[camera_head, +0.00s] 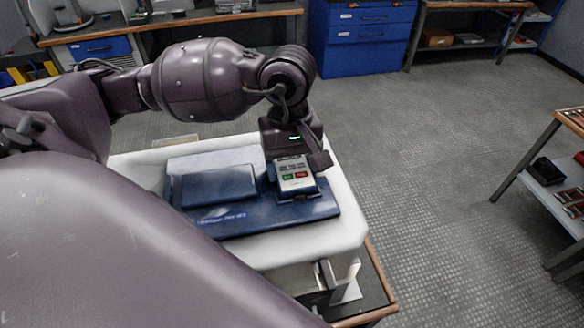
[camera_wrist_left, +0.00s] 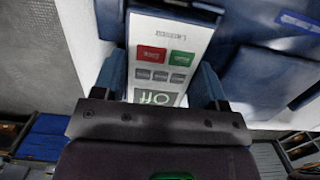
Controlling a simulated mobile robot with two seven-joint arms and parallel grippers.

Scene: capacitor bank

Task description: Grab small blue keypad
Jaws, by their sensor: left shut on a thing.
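The small blue keypad (camera_head: 296,176) has a pale face with a green and a red button, and sits at the right end of a dark blue base (camera_head: 262,217). My left gripper (camera_head: 294,168) reaches down over it from behind. In the left wrist view the keypad (camera_wrist_left: 168,62) shows its red and green buttons, several grey keys and a green display. There the left gripper (camera_wrist_left: 160,95) is shut on the keypad, with a finger on each side. I cannot tell whether the keypad is lifted off the base. My right gripper is not in view.
A flat blue block (camera_head: 218,186) lies on the base left of the keypad. The base rests on a white rounded stand (camera_head: 345,220). A blue drawer cabinet (camera_head: 366,38) stands at the back, and a shelf table (camera_head: 545,170) at the right. The floor between is clear.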

